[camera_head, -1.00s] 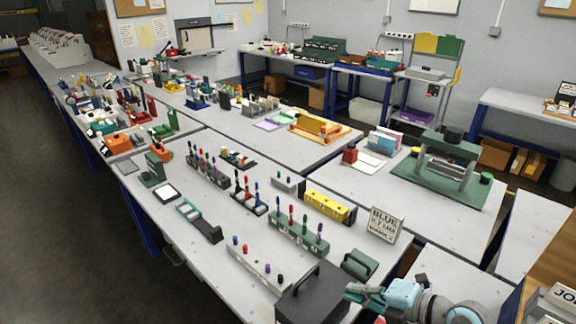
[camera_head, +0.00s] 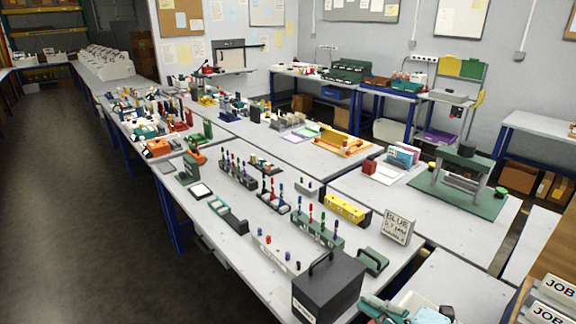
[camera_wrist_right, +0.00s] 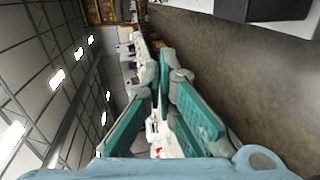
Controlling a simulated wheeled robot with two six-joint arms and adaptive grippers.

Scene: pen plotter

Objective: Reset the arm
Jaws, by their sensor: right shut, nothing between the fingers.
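My right gripper (camera_head: 372,304) shows at the bottom edge of the head view, beside the dark box. Its teal fingers are shut with nothing held, and the blue-grey arm behind it is mostly cut off by the frame. The same gripper (camera_wrist_right: 164,75) fills the middle of the right wrist view, its teal finger pads slanting towards each other. That view looks sideways along the room, with ceiling lights on its left and dark floor on its right. My left gripper is not in view.
A dark box with a handle (camera_head: 328,287) stands close left of the right gripper. A green handled block (camera_head: 372,262), a "BLUE" sign (camera_head: 398,227) and a green pen rack (camera_head: 318,233) stand behind. Job cards (camera_head: 556,290) are at right. Open floor (camera_head: 90,230) lies left.

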